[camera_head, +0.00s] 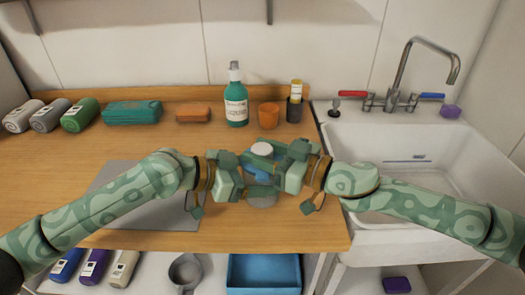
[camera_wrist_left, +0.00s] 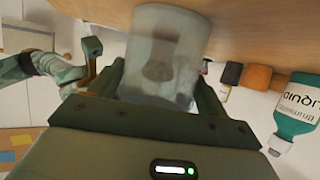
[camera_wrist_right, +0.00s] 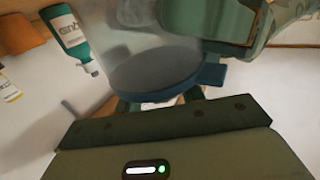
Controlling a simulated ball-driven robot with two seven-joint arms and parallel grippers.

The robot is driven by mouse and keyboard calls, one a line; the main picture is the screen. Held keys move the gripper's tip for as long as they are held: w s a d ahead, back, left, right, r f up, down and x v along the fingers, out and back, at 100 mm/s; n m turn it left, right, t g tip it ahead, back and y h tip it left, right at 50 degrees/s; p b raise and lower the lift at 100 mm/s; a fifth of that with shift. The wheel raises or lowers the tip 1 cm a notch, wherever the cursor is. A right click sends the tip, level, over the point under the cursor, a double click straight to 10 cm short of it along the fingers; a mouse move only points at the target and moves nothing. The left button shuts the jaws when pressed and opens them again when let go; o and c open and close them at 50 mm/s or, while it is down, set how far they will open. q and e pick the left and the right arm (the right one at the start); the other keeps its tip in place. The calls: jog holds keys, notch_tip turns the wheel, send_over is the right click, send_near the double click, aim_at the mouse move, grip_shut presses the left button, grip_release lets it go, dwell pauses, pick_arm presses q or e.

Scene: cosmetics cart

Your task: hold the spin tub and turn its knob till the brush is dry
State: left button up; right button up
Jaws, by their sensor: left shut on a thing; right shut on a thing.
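The spin tub (camera_wrist_left: 185,75) is a clear, frosted cup that stands between my two grippers on the counter; its blue lid (camera_wrist_right: 155,75) shows in the right wrist view. A brown brush (camera_wrist_left: 160,60) shows through its wall in the left wrist view. My left gripper (camera_head: 256,178) is shut around the tub's wall from the left. My right gripper (camera_head: 277,163) is shut at the lid from the right, where a blue tab (camera_wrist_right: 212,72) sticks out. The knob itself is mostly hidden by the fingers, and I cannot tell the brush's wetness.
A grey mat (camera_head: 150,215) lies below my left arm. The sink (camera_head: 410,147) is at right.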

aim_at(263, 147)
jog(key=n+g+y, duration=0.1)
jog(key=n+g, duration=0.2)
jog(key=g, duration=0.1)
jog(key=n+g+y, duration=0.1)
jog(key=n+g, duration=0.2)
jog(key=g, duration=0.2)
jog(key=shift+w+g, duration=0.15)
jog(key=shift+g, duration=0.15)
jog(key=n+g, duration=0.2)
jog(key=g, duration=0.1)
jog(key=n+g+h, duration=0.1)
jog(key=n+g, duration=0.2)
jog(key=g, duration=0.1)
jog(key=shift+f, duration=0.2)
jog(key=shift+n+h, duration=0.3)
jog(key=shift+h, duration=0.1)
jog(key=shift+g, duration=0.4)
jog(key=shift+d+r, duration=0.1)
jog(key=o, duration=0.7)
jog(key=shift+r, duration=0.1)
notch_tip(263, 147, up, 10)
jog(key=shift+f, duration=0.1)
